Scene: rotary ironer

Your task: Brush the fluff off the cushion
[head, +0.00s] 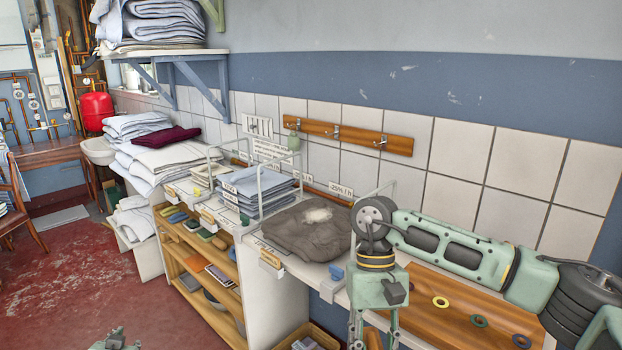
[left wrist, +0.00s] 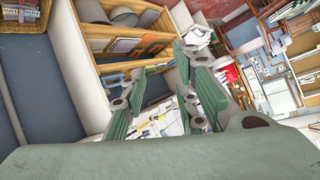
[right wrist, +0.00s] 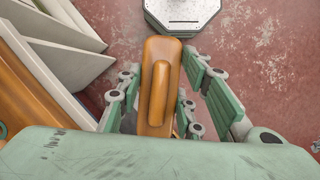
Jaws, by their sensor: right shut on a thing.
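The grey-brown cushion (head: 308,230) lies on the white counter in the head view, with a pale patch of fluff (head: 318,215) on its top. My right gripper (head: 374,335) points down at the counter's front edge, right of the cushion and apart from it. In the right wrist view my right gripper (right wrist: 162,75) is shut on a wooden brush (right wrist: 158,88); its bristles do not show. My left gripper (head: 116,340) barely shows at the bottom edge of the head view. In the left wrist view my left gripper (left wrist: 160,72) is open and empty.
A wire rack with folded blue-grey cloths (head: 258,190) stands left of the cushion. A wooden board with rings (head: 450,308) lies to the right. Wooden shelves (head: 200,262) stand under the counter. A hook rail (head: 350,135) is on the tiled wall.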

